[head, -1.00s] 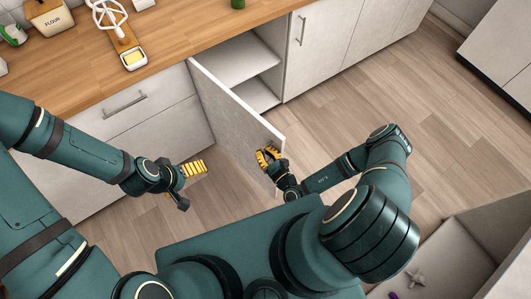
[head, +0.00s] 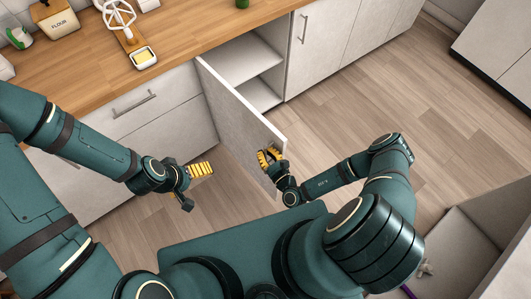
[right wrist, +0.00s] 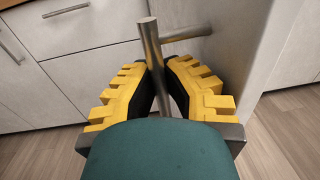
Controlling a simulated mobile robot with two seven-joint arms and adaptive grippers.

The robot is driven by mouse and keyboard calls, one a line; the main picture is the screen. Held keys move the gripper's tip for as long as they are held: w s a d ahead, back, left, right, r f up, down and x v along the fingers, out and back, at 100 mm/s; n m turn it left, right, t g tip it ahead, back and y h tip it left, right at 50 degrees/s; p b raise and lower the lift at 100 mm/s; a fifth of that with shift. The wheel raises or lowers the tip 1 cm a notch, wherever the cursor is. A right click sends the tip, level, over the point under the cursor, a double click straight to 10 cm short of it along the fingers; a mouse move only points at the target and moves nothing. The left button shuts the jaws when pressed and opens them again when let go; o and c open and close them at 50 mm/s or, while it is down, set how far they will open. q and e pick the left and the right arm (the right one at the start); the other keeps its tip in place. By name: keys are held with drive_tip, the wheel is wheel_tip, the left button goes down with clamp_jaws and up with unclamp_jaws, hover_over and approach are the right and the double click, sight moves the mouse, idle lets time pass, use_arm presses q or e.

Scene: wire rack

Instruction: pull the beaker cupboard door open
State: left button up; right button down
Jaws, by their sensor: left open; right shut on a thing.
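The cupboard door (head: 235,103) is a pale panel standing swung out from the cabinet, with the cupboard's inside and a shelf (head: 245,58) showing beside it. No beaker shows in the part of the cupboard in view. My right gripper (head: 268,158) is at the door's free edge. In the right wrist view its yellow fingers (right wrist: 160,88) are shut around the metal bar handle (right wrist: 151,50), with the door panel (right wrist: 235,50) to the right. My left gripper (head: 201,170) is open and empty, left of the door and apart from it.
Drawers (head: 145,110) stand left of the cupboard and closed doors (head: 335,35) right. Wood floor (head: 350,110) is free to the right. An open box-like unit (head: 465,235) is at lower right.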

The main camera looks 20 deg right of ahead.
drive_tip(key=shift+s+f, duration=0.1)
drive_tip(key=c, duration=1.1)
unclamp_jaws()
drive_tip(key=v, duration=1.2)
